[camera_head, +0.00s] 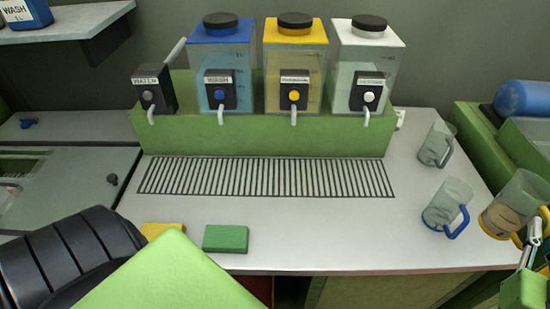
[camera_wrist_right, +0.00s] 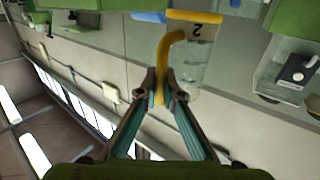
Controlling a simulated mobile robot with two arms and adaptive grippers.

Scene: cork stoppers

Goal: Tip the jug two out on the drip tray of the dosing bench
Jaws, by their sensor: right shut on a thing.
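Jug two (camera_head: 514,198), clear with a yellow base and yellow handle, is at the right end of the bench, with brownish contents. My right gripper (camera_head: 532,245) is at its handle, at the right edge of the head view. In the right wrist view the gripper (camera_wrist_right: 160,88) is shut on the yellow handle (camera_wrist_right: 166,58), and a "2" shows on the jug (camera_wrist_right: 188,72). I cannot tell whether the jug touches the bench. The drip tray (camera_head: 265,178) is a dark slotted grille in front of the taps, with nothing on it. My left gripper is out of view.
A blue-handled jug (camera_head: 447,203) and a grey-handled jug (camera_head: 436,145) stand between jug two and the drip tray. Tanks with taps stand behind on a green block (camera_head: 250,137). Green (camera_head: 226,238) and yellow (camera_head: 163,230) blocks lie at the front. The bench middle is clear.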

